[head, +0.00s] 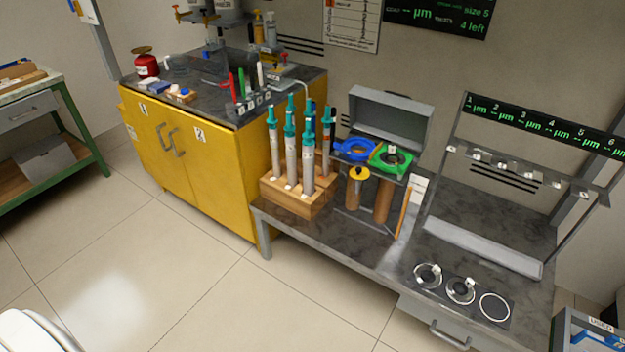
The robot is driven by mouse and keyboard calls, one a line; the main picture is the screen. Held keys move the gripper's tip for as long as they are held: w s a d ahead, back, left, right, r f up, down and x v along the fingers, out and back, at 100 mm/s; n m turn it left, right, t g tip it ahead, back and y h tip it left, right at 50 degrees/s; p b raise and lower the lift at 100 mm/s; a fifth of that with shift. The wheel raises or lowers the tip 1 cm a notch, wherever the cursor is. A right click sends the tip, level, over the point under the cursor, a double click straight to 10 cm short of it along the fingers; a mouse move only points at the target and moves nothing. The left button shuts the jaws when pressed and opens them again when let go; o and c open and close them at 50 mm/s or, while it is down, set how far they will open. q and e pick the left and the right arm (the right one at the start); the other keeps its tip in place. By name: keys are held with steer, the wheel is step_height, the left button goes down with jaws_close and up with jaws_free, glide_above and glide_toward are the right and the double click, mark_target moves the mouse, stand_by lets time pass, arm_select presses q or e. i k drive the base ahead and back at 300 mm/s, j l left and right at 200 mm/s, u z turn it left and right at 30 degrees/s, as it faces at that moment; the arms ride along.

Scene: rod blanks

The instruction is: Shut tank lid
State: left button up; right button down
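The tank's grey lid (390,117) stands raised at the back of the bench, tilted up behind the tank opening. The tank walls are hard to make out. Neither of my grippers shows in the head view.
A wooden rack (290,203) of grey, teal-topped cylinders stands just left of the tank. A yellow cabinet (190,160) stands further left. A ring plate (460,291) lies at the bench's front right. The floor in front is clear.

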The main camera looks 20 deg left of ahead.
mark_target(393, 116)
steer(key=u, duration=0.3)
steer(key=i+j+u, duration=0.1)
steer(key=i, duration=0.3)
steer(key=i+j+u, duration=0.15)
steer(key=i+j, duration=0.15)
steer(key=i, duration=0.1)
